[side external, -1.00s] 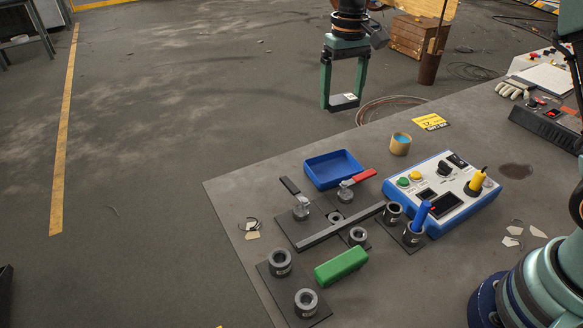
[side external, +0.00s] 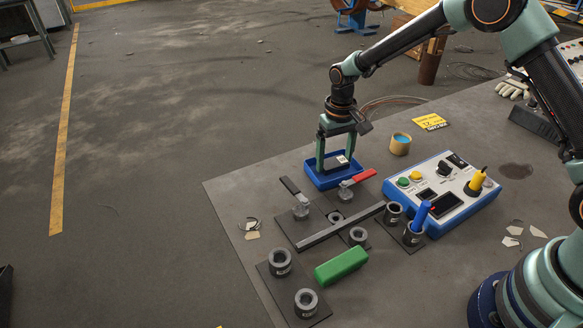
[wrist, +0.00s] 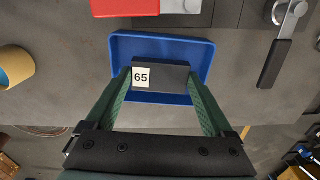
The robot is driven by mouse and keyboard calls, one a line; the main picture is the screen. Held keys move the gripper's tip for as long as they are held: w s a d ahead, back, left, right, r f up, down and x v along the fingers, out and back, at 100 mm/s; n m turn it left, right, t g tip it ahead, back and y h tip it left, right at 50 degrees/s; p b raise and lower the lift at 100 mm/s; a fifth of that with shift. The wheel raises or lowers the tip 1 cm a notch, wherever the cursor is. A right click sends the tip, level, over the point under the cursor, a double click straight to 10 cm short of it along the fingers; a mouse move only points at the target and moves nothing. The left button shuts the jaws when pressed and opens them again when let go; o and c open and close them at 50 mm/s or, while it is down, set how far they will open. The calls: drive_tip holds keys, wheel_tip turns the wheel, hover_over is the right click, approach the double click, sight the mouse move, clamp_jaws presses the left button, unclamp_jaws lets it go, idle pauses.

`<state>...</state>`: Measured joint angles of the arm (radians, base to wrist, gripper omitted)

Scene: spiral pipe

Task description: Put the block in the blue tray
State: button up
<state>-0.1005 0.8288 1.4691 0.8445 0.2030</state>
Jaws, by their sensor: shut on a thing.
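The block (wrist: 170,77) is dark grey with a white label reading 65. My gripper (wrist: 160,82) is shut on it, with one green finger at each end of the block. In the side view my gripper (side external: 333,166) points down over the blue tray (side external: 318,181), with the block (side external: 340,160) low between the fingers. In the wrist view the block lies within the outline of the blue tray (wrist: 203,52). Whether the block touches the tray floor I cannot tell. The tray stands on the grey table.
A red-handled clamp (side external: 358,180) and a black-handled clamp (side external: 298,200) stand just in front of the tray. A tan cup (side external: 400,144) and a control box (side external: 443,193) are to the right. A green block (side external: 341,266) lies nearer the front.

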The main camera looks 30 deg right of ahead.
sight(334, 162)
drive_tip(key=shift+f, duration=0.7)
drive_tip(key=shift+f, duration=0.1)
drive_tip(key=o, duration=1.6)
wheel_tip(334, 162, up, 12)
drive_tip(key=s+d+r+t, duration=0.3)
drive_tip(key=s+r, duration=0.6)
drive_tip(key=r, duration=0.2)
drive_tip(key=shift+s+d+r+n+t, duration=0.25)
drive_tip(key=shift+s+t, duration=0.2)
drive_tip(key=shift+s, duration=1.4)
drive_tip(key=shift+s+d+r+n+t, duration=0.15)
drive_tip(key=shift+s+d+t, duration=0.25)
drive_tip(key=shift+s, duration=1.4)
drive_tip(key=shift+s+d+r+n+t, duration=0.25)
drive_tip(key=shift+s+t, duration=0.2)
drive_tip(key=shift+s, duration=1.4)
